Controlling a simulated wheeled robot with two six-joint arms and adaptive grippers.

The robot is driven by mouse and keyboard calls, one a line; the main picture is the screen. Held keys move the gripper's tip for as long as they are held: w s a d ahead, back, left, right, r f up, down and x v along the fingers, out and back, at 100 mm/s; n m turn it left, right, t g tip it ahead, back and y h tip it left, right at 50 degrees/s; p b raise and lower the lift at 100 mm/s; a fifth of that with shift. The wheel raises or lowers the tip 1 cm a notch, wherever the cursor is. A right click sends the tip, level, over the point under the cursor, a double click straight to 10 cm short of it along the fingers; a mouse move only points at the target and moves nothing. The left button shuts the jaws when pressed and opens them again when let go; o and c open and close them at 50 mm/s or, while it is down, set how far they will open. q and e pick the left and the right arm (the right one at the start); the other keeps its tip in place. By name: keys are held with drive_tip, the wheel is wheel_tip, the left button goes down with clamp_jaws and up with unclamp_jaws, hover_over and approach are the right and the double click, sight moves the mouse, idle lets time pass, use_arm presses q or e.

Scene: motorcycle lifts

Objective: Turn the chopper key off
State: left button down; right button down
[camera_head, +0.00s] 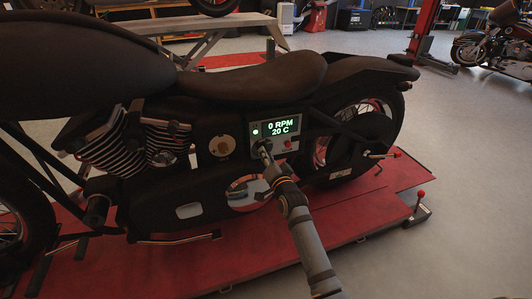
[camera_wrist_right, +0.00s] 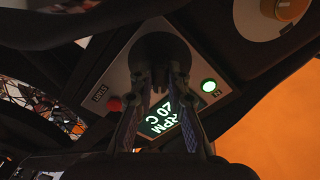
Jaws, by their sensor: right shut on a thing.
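The black chopper (camera_head: 255,82) stands side-on on a red lift. Its side panel (camera_wrist_right: 212,110) has a lit display (camera_head: 280,128) reading 0 RPM and 20 C, a lit round green light (camera_wrist_right: 208,86) and a red button (camera_wrist_right: 114,104). My right gripper (camera_head: 264,150) is at the panel's lower left, just below the display. In the wrist view its fingers close on the dark, round key (camera_wrist_right: 162,48). The fingers and shadow hide part of the key, and I cannot read its turn angle. My left gripper is not in view.
A gold round cap (camera_head: 221,146) sits left of the panel. The red lift (camera_head: 360,212) has a red-knobbed lever (camera_head: 420,196) at its right. A grey bench (camera_head: 185,27) stands behind and another motorcycle (camera_head: 490,48) at the far right.

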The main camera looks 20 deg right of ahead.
drive_tip(key=shift+r+n+p, duration=0.1)
drive_tip(key=shift+n+p, duration=0.3)
drive_tip(key=shift+n, duration=1.4)
drive_tip(key=n, duration=0.2)
drive_tip(key=shift+n+p, duration=0.3)
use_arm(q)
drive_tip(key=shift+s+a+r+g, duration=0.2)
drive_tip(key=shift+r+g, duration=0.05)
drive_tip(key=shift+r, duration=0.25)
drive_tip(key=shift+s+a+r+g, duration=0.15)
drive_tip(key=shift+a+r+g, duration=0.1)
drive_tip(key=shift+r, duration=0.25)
use_arm(e)
drive_tip(key=shift+n, duration=1.7)
drive_tip(key=c, duration=1.3)
unclamp_jaws()
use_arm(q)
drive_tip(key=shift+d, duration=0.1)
